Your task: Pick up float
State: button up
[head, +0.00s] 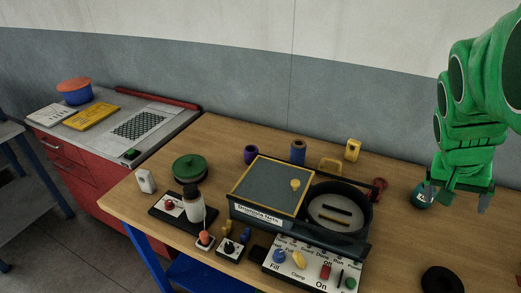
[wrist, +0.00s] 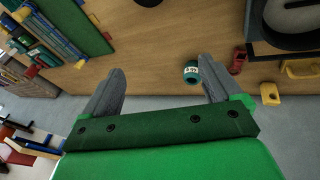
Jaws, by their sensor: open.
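A small teal rounded thing (head: 422,198) with a white label sits on the wooden bench at the right in the head view. It also shows in the wrist view (wrist: 191,73), between the fingers and close to the right one. It looks most like the float, but I cannot be sure. My gripper (head: 457,197) is open and points down over the right part of the bench, apart from the teal thing. In the wrist view its two grey fingers (wrist: 160,68) are spread with nothing held between them.
A red shackle-like piece (head: 380,185) and a yellow block (head: 352,149) lie left of the gripper. A black round pan (head: 364,225) and a grey-topped box (head: 268,186) fill the bench middle. A black ring (head: 442,280) lies at the front right. The wall stands behind.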

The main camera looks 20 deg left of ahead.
jog(key=w+a+r+m+t+h, duration=0.1)
jog(key=w+a+t, duration=0.1)
jog(key=w+a, duration=0.55)
jog(key=w+a+r+t+h, duration=0.15)
jog(key=w+a, duration=0.35)
jog(key=w, duration=0.5)
jog(key=n+t+y, duration=0.3)
jog(key=t+y, duration=0.3)
send_over(248, 155)
jog(key=s, duration=0.4)
notch_tip(248, 155, down, 16)
jog(key=f, duration=0.8)
jog(key=shift+w+f, duration=0.5)
jog(key=shift+w, duration=0.4)
jog(key=shift+x, duration=2.85)
